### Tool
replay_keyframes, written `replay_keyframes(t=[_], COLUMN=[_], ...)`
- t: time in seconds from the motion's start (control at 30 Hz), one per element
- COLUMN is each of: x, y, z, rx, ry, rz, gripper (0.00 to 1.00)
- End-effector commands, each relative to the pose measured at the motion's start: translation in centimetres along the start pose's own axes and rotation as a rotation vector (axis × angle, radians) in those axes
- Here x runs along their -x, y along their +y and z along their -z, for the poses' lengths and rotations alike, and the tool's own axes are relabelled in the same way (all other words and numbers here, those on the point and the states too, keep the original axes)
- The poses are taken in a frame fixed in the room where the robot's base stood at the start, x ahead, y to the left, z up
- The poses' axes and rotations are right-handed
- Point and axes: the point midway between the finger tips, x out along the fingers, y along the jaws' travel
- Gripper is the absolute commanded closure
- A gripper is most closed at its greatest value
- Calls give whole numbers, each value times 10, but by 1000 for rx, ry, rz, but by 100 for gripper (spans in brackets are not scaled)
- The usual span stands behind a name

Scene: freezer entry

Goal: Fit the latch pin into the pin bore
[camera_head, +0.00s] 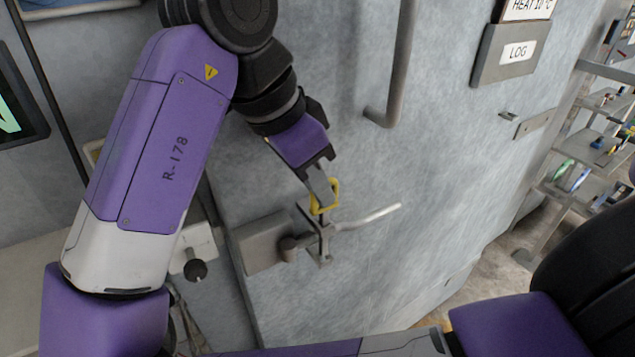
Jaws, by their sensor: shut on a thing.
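The latch pin shows as a yellow loop handle (335,192), just above the latch bracket on the door. My gripper (320,187) points down and is shut on this yellow handle. The pin's shank is not clear in this view, hidden or too small to make out. The latch bracket (325,248) is a grey metal fitting with upper and lower parts, directly below the gripper. The pin bore is too small to see. I cannot tell whether the pin's tip is in it or above it.
A pale lever handle (370,217) sticks out to the right of the bracket. A grey latch block (262,243) is on its left. A vertical grey door handle (397,75) stands above right. Shelves (590,150) with small items are at the far right.

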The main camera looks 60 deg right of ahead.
Motion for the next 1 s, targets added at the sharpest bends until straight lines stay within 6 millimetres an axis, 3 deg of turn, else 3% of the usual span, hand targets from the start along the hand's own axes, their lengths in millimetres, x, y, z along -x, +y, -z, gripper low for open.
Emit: replay_keyframes(t=[1.0], x=[-19], y=[0], z=[-8], rx=[0], ry=[0], rz=[0], gripper=[100])
